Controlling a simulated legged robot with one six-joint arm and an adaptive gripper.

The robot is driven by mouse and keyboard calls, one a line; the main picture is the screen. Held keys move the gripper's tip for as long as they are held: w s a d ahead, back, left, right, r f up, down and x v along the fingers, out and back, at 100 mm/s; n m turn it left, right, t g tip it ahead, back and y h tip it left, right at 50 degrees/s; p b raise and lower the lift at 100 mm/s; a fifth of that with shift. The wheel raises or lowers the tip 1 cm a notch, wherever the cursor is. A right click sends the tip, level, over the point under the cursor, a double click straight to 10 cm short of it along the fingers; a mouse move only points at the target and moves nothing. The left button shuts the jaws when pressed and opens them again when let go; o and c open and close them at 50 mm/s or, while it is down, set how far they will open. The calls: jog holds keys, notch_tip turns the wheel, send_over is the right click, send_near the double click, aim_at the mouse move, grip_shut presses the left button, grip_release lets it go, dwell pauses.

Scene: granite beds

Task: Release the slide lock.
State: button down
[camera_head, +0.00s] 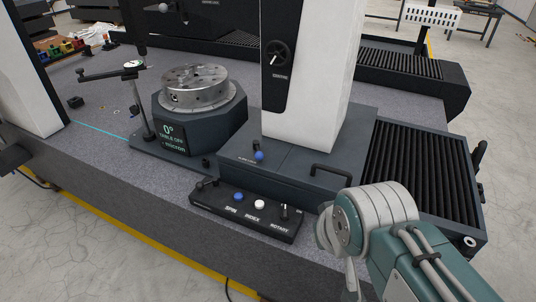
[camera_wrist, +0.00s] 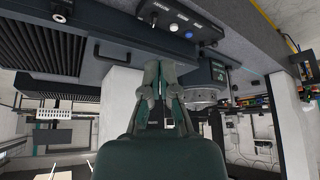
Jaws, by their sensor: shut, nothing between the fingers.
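A small blue ball knob (camera_head: 259,156) stands on the dark slide base (camera_head: 300,165) in front of the white column, in the head view. A small label beside it is too small to read surely; it looks like the slide lock. My gripper (camera_wrist: 159,68) shows in the wrist view with its fingers together and nothing between them. The knob cannot be made out in that view; the fingers may hide it. In the head view my arm's wrist is at the lower right, apart from the knob, and the fingertips are not clearly visible.
A control box (camera_head: 245,213) with blue and white buttons and a small lever sits on the granite's front edge. A black bar handle (camera_head: 331,174) rises right of the knob. A round rotary table (camera_head: 195,90) stands left. Black bellows (camera_head: 420,175) lie right.

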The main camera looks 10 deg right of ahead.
jog(key=w+d+f+m+t, duration=0.2)
jog(key=w, duration=0.6)
jog(key=w+d+f+m+t+h, duration=0.1)
jog(key=w+m+t, duration=0.15)
jog(key=w, duration=0.65)
jog(key=w+d+f+m+t, duration=0.1)
jog(key=w+d+f+m, duration=0.15)
jog(key=w, duration=0.55)
jog(key=w+f+m+t+y, duration=0.1)
jog(key=w+f+m+t, duration=0.1)
jog(key=w+f, duration=0.1)
jog(key=w+f+m+t+y, duration=0.2)
jog(key=w+f, duration=0.2)
jog(key=f, duration=0.2)
jog(key=w+f+m+t+y, duration=0.1)
jog(key=w+f+m+t, duration=0.1)
jog(key=w+f, duration=0.2)
jog(key=shift+d+f+m, duration=0.3)
jog(key=shift+d+f, duration=0.1)
jog(key=shift+f, duration=0.05)
jog(key=shift+y, duration=0.3)
